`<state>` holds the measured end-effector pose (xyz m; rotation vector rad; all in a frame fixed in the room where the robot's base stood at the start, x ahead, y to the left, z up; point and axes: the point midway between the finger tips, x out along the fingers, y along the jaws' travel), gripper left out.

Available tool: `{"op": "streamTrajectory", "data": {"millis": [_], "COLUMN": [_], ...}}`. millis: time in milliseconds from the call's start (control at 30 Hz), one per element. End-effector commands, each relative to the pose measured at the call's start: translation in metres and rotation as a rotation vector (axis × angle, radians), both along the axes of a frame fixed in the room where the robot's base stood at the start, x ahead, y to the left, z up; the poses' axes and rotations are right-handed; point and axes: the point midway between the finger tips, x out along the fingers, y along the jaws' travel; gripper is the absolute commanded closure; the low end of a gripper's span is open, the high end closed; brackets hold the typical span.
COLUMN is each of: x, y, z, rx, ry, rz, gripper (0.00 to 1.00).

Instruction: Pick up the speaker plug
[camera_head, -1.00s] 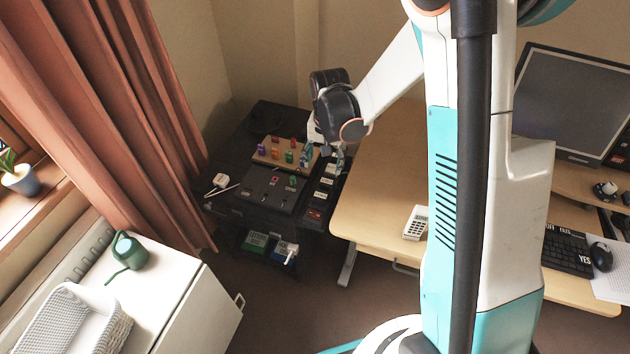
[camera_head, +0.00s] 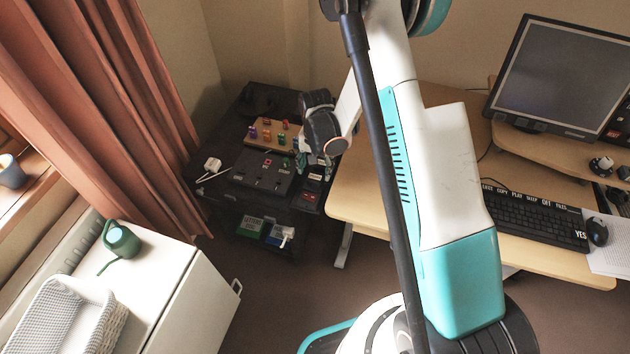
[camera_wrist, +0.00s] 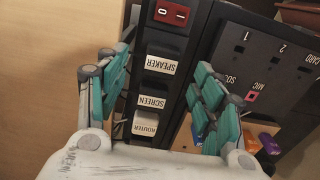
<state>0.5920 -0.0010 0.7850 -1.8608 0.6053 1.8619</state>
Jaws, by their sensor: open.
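In the wrist view a black power strip (camera_wrist: 191,34) runs between my fingers. The speaker plug, a dark block with a white SPEAKER label (camera_wrist: 162,66), sits on it in a row with blocks labelled SCREEN (camera_wrist: 153,102) and ROUTER (camera_wrist: 146,126). My gripper (camera_wrist: 160,92) is open, with one teal-padded finger on each side of the row and nothing between them that it grips. In the head view my gripper (camera_head: 302,165) hangs over the right side of the dark stand, partly hiding the strip (camera_head: 311,192).
A black panel with sockets (camera_head: 262,172) and a wooden board with coloured pieces (camera_head: 270,138) lie left of my gripper. A wooden desk (camera_head: 350,200) stands close on the right. A red switch (camera_wrist: 172,13) is at the strip's end.

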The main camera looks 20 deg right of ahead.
Motion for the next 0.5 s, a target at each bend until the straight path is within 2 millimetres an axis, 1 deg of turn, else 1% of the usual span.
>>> {"op": "streamTrajectory", "data": {"millis": [167, 400, 500], "x": [0.000, -0.001, -0.001], "y": [0.002, 0.005, 0.005], "z": [-0.012, -0.047, -0.053], "rx": [0.000, 0.000, 0.000], "ry": [0.000, 0.000, 0.000], "rz": [0.001, 0.000, 0.000], "gripper": [0.38, 0.38, 0.38]}}
